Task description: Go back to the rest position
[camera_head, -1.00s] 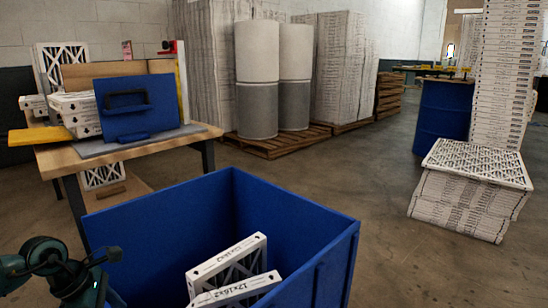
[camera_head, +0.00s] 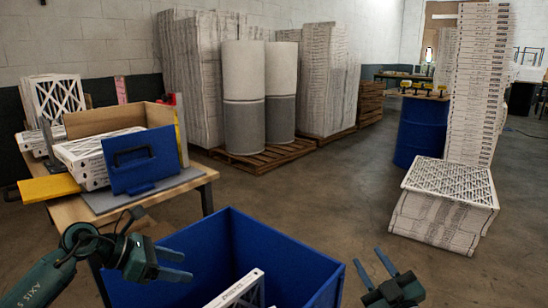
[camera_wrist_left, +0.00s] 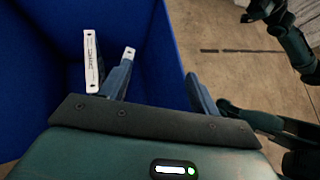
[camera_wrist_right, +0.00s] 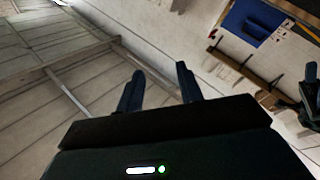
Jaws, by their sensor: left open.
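My left gripper (camera_head: 175,265) is in front of the blue bin's left part in the head view. Its fingers are apart with nothing between them; they also show in the left wrist view (camera_wrist_left: 160,85). My right gripper (camera_head: 372,270) is just right of the bin, fingers pointing up and apart, empty in the right wrist view (camera_wrist_right: 160,88). The blue bin (camera_head: 290,249) stands in front of me. White boxed filters stand in it, one (camera_head: 238,289) cut off by the lower frame edge; two edges (camera_wrist_left: 92,62) show in the left wrist view.
A wooden table (camera_head: 197,184) at left bears filters (camera_head: 92,160), a blue panel with a handle (camera_head: 142,161) and a yellow piece (camera_head: 48,188). A filter stack (camera_head: 437,230) stands right on the floor, near a blue drum (camera_head: 420,131). Floor between is clear.

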